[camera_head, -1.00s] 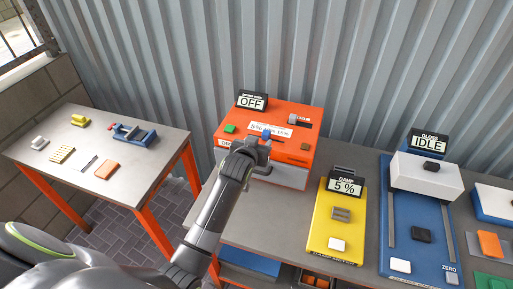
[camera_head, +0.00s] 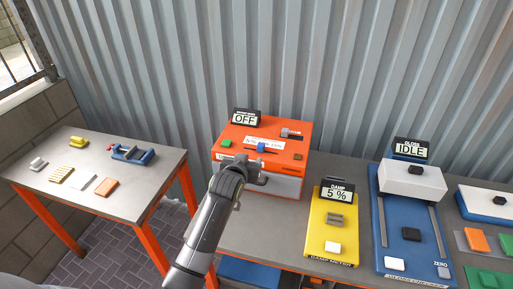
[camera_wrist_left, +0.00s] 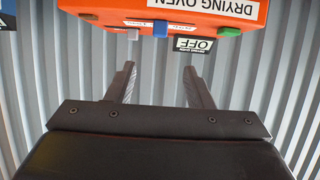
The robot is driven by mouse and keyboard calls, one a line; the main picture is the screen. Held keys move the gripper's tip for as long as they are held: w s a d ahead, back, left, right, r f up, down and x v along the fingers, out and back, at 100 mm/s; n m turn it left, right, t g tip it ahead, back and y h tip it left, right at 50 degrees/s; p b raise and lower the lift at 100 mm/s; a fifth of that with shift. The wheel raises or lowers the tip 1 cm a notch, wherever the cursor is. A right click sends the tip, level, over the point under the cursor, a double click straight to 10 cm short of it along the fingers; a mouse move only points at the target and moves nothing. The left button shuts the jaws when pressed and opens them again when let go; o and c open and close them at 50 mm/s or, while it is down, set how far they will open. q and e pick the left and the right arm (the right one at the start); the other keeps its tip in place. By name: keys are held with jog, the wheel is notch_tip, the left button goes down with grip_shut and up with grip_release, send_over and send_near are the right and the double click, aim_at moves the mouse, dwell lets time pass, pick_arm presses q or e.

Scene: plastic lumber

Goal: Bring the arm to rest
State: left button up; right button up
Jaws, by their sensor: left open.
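My left gripper (camera_head: 252,169) is in front of the orange drying oven, near its front face in the head view. In the left wrist view its two fingers (camera_wrist_left: 157,85) stand apart with nothing between them. The drying oven (camera_head: 272,138) has a display (camera_head: 245,118) reading OFF, a green button (camera_head: 226,143), a blue knob (camera_head: 262,147) and a grey slider. The oven also shows upside down at the top of the left wrist view (camera_wrist_left: 180,10). My right gripper is not in view.
A yellow damp meter (camera_head: 322,236) reading 5 % and a blue gloss device (camera_head: 393,245) reading IDLE stand to the right on the bench. A side table (camera_head: 130,192) at left holds a blue vise (camera_head: 133,154) and small blocks. Corrugated wall stands behind.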

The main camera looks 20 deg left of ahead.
pick_arm(q)
jog(key=s+a+f+g+y, duration=0.1)
jog(key=s+a+f+g, duration=0.2)
jog(key=s, duration=0.7)
jog(key=s+a+f+g, duration=0.2)
jog(key=s+a+f, duration=0.3)
jog(key=s, duration=0.4)
jog(key=s+a+g, duration=0.1)
jog(key=s+g, duration=0.4)
jog(key=s, duration=2)
notch_tip(320, 180, down, 32)
jog(key=w+a+g+b, duration=0.1)
jog(key=a+b, duration=0.1)
jog(key=b, duration=0.5)
jog(key=s+d+f+b, duration=0.1)
jog(key=s+f+b, duration=0.2)
jog(key=s+f, duration=0.4)
jog(key=s+f+g+b, duration=0.1)
jog(key=s+f+b, duration=0.3)
jog(key=f, duration=1.3)
jog(key=shift+s+d, duration=0.4)
jog(key=shift+s, duration=1.75)
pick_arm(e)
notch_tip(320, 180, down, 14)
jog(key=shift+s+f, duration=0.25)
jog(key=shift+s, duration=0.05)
